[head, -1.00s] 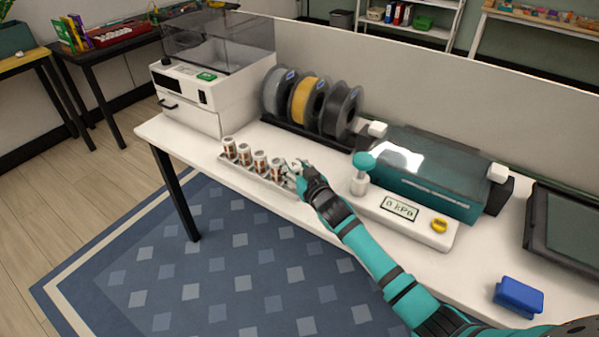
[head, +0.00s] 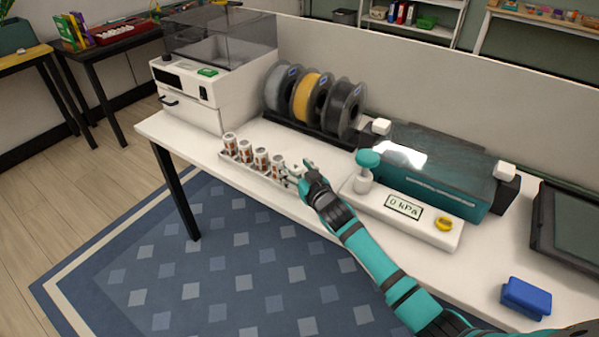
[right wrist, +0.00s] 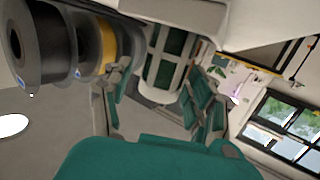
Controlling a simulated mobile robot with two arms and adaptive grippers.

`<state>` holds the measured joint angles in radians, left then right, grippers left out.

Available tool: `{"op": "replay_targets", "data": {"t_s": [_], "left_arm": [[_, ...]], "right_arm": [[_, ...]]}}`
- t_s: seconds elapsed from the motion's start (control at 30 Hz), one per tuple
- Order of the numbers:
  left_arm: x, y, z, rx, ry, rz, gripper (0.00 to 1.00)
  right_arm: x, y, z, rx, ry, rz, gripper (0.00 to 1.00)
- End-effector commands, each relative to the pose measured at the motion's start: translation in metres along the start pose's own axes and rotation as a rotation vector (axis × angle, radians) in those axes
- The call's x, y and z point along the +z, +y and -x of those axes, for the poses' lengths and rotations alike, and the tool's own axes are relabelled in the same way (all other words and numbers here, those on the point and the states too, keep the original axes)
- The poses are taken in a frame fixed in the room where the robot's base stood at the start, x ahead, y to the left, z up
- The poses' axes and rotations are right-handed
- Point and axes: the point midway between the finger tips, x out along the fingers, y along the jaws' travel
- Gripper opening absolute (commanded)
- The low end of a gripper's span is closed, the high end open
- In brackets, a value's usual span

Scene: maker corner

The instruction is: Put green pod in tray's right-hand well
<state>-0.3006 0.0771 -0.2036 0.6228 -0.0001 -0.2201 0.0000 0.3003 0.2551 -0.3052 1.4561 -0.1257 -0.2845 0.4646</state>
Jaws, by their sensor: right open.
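The pale tray (head: 262,178) sits near the front edge of the white bench, left of centre in the head view. Several white pods with brown bands (head: 261,158) stand upright in a row in it. My right gripper (head: 294,173) is at the tray's right-hand end. In the right wrist view, a white pod with green panels (right wrist: 166,58) is between the open fingers (right wrist: 163,105). In the head view the gripper mostly hides this pod, and I cannot tell whether it is fully seated in the well. My left gripper is not in view.
Filament spools (head: 306,98) stand behind the tray. A white machine (head: 205,88) is at the left. A press with a teal knob (head: 368,160) and a gauge base (head: 405,208) stand close to the right of my gripper. A blue block (head: 526,297) lies at the front right.

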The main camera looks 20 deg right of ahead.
Motion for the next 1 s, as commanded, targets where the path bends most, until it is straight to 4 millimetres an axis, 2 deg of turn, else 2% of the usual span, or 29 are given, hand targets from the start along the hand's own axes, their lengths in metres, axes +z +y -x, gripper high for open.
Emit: {"op": "replay_targets", "data": {"t_s": [0.17, 0.4, 0.6, 0.8, 1.0], "left_arm": [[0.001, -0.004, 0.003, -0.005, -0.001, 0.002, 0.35], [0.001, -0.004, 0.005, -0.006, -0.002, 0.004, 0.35], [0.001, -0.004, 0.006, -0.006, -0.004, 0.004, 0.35], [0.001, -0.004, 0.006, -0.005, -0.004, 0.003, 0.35], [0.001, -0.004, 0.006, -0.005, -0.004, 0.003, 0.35]], "right_arm": [[-0.002, 0.000, 0.018, 0.000, 0.000, 0.000, 0.59], [-0.001, 0.000, 0.071, -0.001, -0.001, -0.001, 0.59], [-0.001, 0.000, 0.105, 0.000, 0.000, 0.000, 0.59], [-0.002, 0.000, 0.119, 0.000, 0.001, 0.000, 0.59], [-0.002, 0.000, 0.120, 0.000, 0.001, 0.000, 0.59]]}}
